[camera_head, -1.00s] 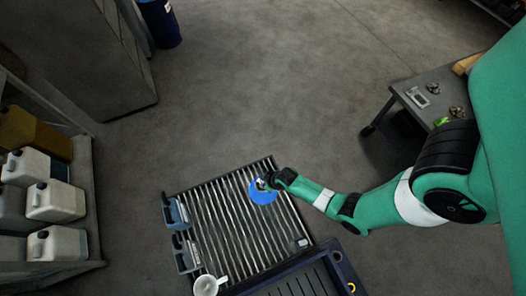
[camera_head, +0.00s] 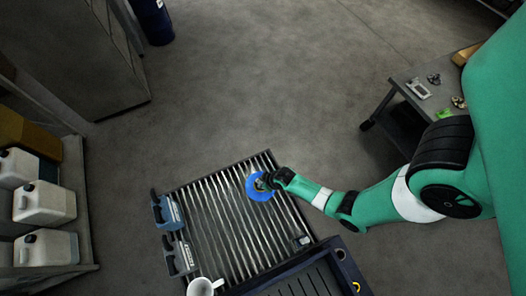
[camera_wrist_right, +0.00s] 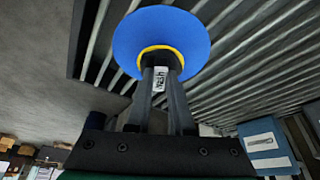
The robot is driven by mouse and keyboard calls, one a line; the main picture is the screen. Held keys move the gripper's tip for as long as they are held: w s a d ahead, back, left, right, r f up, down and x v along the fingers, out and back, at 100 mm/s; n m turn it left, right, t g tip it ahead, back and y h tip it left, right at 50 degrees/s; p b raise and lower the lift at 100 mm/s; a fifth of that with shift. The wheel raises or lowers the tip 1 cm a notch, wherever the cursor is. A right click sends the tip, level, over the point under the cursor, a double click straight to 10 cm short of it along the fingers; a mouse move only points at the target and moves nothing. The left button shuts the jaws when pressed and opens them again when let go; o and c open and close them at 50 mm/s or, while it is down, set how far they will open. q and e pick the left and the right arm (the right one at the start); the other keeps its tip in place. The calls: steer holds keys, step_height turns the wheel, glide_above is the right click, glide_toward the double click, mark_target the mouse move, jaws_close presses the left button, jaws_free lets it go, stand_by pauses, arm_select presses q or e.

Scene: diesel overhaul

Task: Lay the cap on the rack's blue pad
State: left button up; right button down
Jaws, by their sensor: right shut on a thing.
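The rack (camera_head: 215,225) is a slatted metal grille low in the head view. Its round blue pad (camera_head: 253,193) lies near the upper right part of the slats. In the right wrist view the blue pad (camera_wrist_right: 185,30) has a yellow ring around the fingertips. My right gripper (camera_head: 264,183) is over the pad, its fingers shut (camera_wrist_right: 162,70) and pointing at the ring's middle. The cap it holds is mostly hidden by the fingers, so whether it touches the pad is unclear. A small white label shows between the fingers. My left gripper is out of view.
Two labelled holders (camera_head: 168,212) stand along the rack's left edge. A white mug (camera_head: 203,287) is at its lower left corner. A dark ribbed tray (camera_head: 305,280) adjoins the lower right. Shelves with white jugs (camera_head: 45,203) are left; a cart (camera_head: 410,90) is right.

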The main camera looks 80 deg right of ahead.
steer(key=c, duration=0.7)
jaws_free()
steer(key=shift+r, duration=0.15)
steer(key=p+v, duration=0.6)
steer(key=v, duration=0.5)
steer(key=shift+s+a+r+p, duration=0.1)
steer(key=shift+s+p, duration=0.05)
steer(key=shift+p, duration=0.2)
